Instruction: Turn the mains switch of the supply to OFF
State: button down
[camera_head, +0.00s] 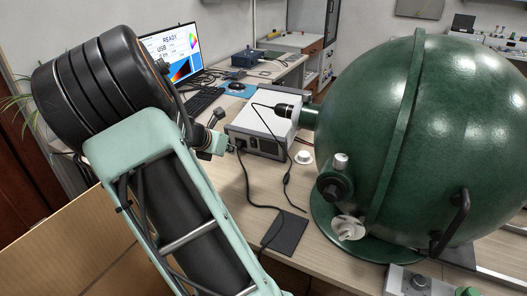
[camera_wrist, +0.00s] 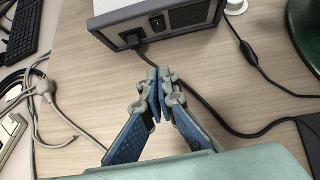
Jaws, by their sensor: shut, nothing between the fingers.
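A white-topped box with a dark grey panel (camera_head: 268,122) stands on the table left of the green sphere; no label on it is readable. In the wrist view the box (camera_wrist: 120,10) shows a small black rocker switch (camera_wrist: 158,23) on its panel, beside a plugged-in black power lead (camera_wrist: 132,38). Which way the rocker is tipped is too small to tell. My gripper (camera_wrist: 158,72) has its fingertips together and empty, short of the panel and below the switch in that view. In the head view my gripper (camera_head: 226,146) is just left of the box.
The large green sphere (camera_head: 450,120) blocks the right side. Black cables (camera_wrist: 225,122) cross the table near my gripper. A small white round part (camera_head: 303,157) sits right of the box. A keyboard (camera_head: 205,98) and monitor are behind. A grey control box (camera_head: 408,282) is at front right.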

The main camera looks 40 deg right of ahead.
aim_at(253, 144)
jog(key=x, duration=0.3)
jog(key=b+x, duration=0.1)
jog(key=x, duration=0.3)
jog(key=s+x, duration=0.1)
jog(key=x, duration=0.2)
jog(key=shift+d+f, duration=0.2)
jog(key=shift+f, duration=0.15)
jog(key=shift+w+d+r, duration=0.1)
jog(key=shift+w+d, duration=0.2)
jog(key=shift+d, duration=0.2)
jog(key=shift+w+d, duration=0.25)
jog(key=shift+d, duration=0.25)
jog(key=shift+w+d, duration=0.45)
jog(key=shift+d, duration=0.4)
jog(key=shift+w+d+r+p, duration=0.1)
jog(key=shift+d+p, duration=0.1)
jog(key=shift+p, duration=0.3)
jog(key=shift+d, duration=0.2)
jog(key=shift+w+f, duration=0.1)
jog(key=shift+f, duration=0.4)
